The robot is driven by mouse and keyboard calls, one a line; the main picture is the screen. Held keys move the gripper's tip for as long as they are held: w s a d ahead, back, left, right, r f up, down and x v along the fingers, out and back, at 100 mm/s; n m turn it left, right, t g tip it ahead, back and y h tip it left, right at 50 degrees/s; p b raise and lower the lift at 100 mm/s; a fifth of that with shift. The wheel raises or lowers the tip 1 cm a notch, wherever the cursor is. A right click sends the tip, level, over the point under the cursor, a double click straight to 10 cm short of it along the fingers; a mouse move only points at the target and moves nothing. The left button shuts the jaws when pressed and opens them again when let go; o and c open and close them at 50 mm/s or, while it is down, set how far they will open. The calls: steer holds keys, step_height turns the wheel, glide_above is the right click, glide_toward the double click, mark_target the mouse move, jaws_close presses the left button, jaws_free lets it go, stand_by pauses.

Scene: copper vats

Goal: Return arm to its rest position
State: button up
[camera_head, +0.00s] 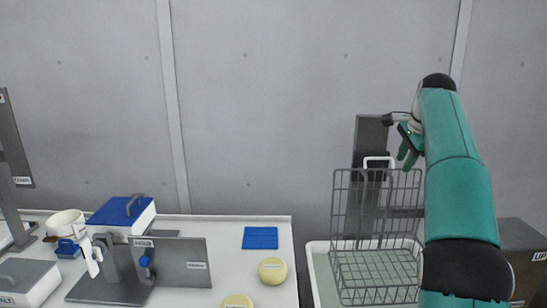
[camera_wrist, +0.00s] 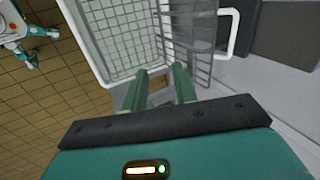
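My teal arm rises along the right side of the head view and bends over at the top. My gripper (camera_head: 405,148) hangs there with its green fingers pointing down, near the upper part of a grey wire basket (camera_head: 362,278). In the wrist view my gripper (camera_wrist: 161,74) has its two green fingers apart, with nothing visible held between them. The wire mesh (camera_wrist: 128,35) lies beyond the fingertips in that view. Whether a finger touches the wire is hard to tell.
The basket stands in a white-rimmed tub (camera_head: 318,246). To the left, a white table (camera_head: 215,285) holds a blue-lidded box (camera_head: 122,212), a white mug (camera_head: 66,224), a grey panel (camera_head: 182,263), a blue pad (camera_head: 260,238) and yellow rounds (camera_head: 272,271). A grey wall stands behind.

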steer(key=s+a+f+n, duration=0.1)
steer(key=s+a+n, duration=0.4)
steer(key=s, duration=0.5)
steer(key=s+a+n, duration=0.4)
steer(key=s+a, duration=0.4)
steer(key=s, duration=0.2)
steer(key=s+a+f+n, duration=0.3)
steer(key=s+f+n, duration=0.1)
steer(key=s+f, duration=0.4)
steer(key=s+a+f+n, duration=0.3)
steer(key=s+f+n, duration=0.1)
steer(key=s+f, duration=0.5)
steer(key=s, duration=0.2)
steer(key=shift+s+a+f+t, duration=0.2)
steer(key=shift+s+a+t, duration=0.15)
steer(key=shift+s+t, duration=0.05)
